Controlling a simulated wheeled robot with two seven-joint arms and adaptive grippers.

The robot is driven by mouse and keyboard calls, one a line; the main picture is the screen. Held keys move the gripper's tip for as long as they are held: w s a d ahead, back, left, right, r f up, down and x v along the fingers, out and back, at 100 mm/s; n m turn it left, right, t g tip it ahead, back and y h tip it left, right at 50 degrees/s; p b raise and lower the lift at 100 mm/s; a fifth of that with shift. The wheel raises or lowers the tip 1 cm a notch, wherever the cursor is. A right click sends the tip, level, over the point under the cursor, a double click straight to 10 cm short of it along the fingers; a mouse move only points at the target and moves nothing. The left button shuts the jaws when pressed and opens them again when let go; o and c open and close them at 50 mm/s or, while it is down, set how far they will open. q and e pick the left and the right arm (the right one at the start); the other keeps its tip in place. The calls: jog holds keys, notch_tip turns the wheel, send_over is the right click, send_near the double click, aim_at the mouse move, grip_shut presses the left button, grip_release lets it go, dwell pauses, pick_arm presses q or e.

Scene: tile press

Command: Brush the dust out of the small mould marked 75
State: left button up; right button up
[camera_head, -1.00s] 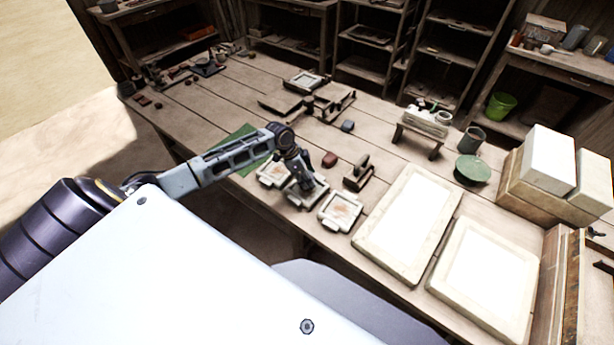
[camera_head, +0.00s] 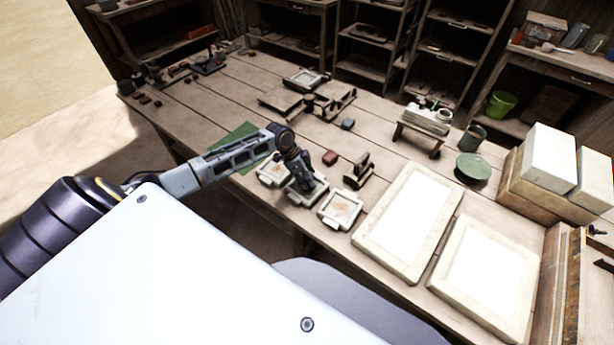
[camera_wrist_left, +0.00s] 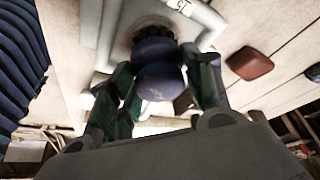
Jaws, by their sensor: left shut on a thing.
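Three small pale moulds stand in a row at the near edge of the bench: the left mould (camera_head: 268,176), the middle mould (camera_head: 296,198) and the right mould (camera_head: 340,210). Reddish dust shows in the left and right ones. My left gripper (camera_head: 309,187) is over the middle mould and hides much of its inside. In the left wrist view it is shut on a round, dark blue brush handle (camera_wrist_left: 158,78), with dark bristles down inside the mould (camera_wrist_left: 207,22). An upside-down mark on that mould's rim looks like 75. My right gripper is not in view.
A dark red block (camera_head: 330,158) and a wooden stamp-like tool (camera_head: 358,172) stand just behind the moulds. Two large pale framed slabs (camera_head: 408,220) lie to the right. A green mat (camera_head: 236,136) lies left, partly under my arm.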

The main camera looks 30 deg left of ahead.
pick_arm(q)
jog(key=shift+f, duration=0.4)
jog(key=shift+w+d, duration=0.1)
jog(key=shift+d, duration=0.05)
dwell(0.4)
jog(key=shift+w+d+r, duration=0.1)
jog(key=shift+w+d, duration=0.1)
jog(key=shift+d, duration=0.05)
jog(key=shift+d, duration=0.15)
dwell(0.3)
jog(key=shift+w+d, duration=0.3)
jog(key=shift+d, duration=0.1)
jog(key=shift+a, duration=0.2)
dwell(0.3)
jog(key=shift+w+a, duration=0.15)
jog(key=shift+a, duration=0.45)
